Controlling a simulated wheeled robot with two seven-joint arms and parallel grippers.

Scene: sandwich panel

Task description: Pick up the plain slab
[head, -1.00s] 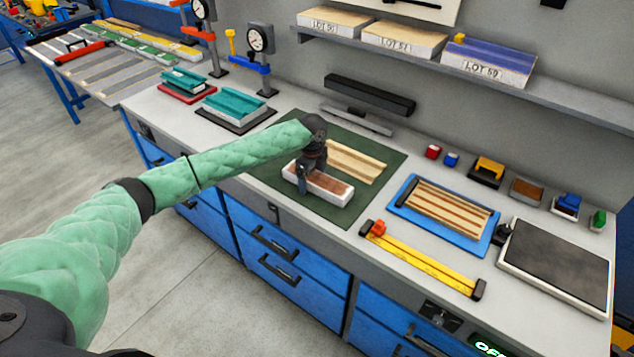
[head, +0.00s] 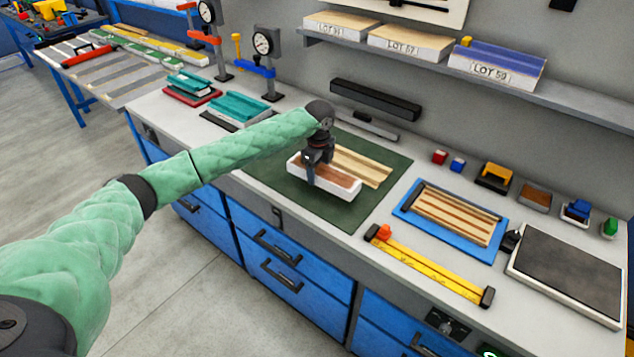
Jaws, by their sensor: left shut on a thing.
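The plain slab (head: 341,181), a white block with a brown top, is in the grip of my left gripper (head: 316,167). My left gripper is shut across the slab near its left half, coming from above, and the fingers and wrist hide part of its top. The slab appears raised a little above the dark green mat (head: 345,215) and looks roughly level. A light wooden panel with grooves (head: 362,168) lies on the mat just behind the slab. My right gripper is not in view.
A blue tray with a striped wooden panel (head: 403,212), a yellow ruler bar (head: 430,264) and a dark-topped plate (head: 570,270) stand to the right. Dial gauges (head: 264,45) and teal blocks stand to the left. A shelf (head: 480,72) runs along the wall.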

